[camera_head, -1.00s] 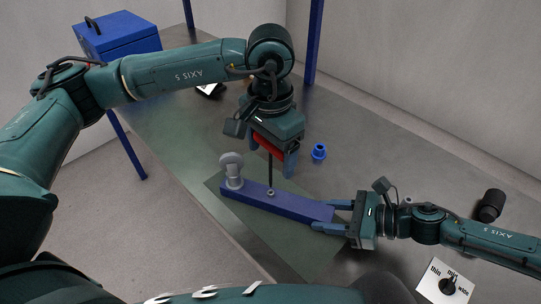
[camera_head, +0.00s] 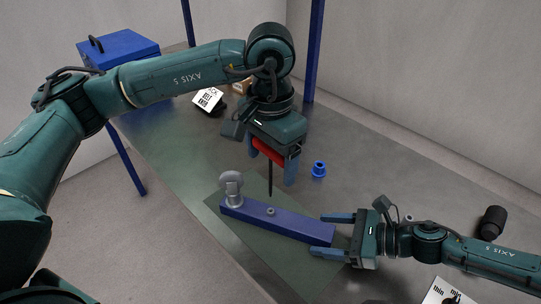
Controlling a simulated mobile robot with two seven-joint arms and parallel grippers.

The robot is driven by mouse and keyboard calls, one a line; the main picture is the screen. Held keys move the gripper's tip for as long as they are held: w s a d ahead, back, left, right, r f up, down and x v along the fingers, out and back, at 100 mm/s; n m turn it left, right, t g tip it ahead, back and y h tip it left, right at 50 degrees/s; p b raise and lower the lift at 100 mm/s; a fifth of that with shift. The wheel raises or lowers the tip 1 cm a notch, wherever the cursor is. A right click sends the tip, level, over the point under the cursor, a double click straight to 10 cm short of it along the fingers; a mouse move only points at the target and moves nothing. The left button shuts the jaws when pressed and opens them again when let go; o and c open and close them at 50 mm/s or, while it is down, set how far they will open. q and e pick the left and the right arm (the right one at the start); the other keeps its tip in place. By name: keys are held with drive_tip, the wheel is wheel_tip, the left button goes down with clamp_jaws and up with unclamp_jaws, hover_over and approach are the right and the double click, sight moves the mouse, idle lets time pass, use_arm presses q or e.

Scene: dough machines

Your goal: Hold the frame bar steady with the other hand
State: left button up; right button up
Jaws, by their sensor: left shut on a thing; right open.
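The blue frame bar (camera_head: 290,226) lies on a dark green mat (camera_head: 262,247), with a grey round-headed fitting (camera_head: 232,187) at its left end and a small nut or bolt head (camera_head: 270,211) on its top. My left gripper (camera_head: 272,165) is shut on a red-handled tool (camera_head: 267,152). The tool's dark shaft points down, and its tip appears a little above the bolt head. My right gripper (camera_head: 317,233) is open, its fingers on either side of the bar's right end, with gaps visible.
A blue ring-like part (camera_head: 318,169) stands behind the bar. A black cylinder (camera_head: 491,222) lies at the right. A white dial card (camera_head: 444,292) is at the front right, a labelled card (camera_head: 208,99) at the back. A blue box (camera_head: 118,47) stands far left.

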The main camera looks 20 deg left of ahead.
drive_tip(key=v, duration=1.2)
drive_tip(key=shift+f, duration=0.1)
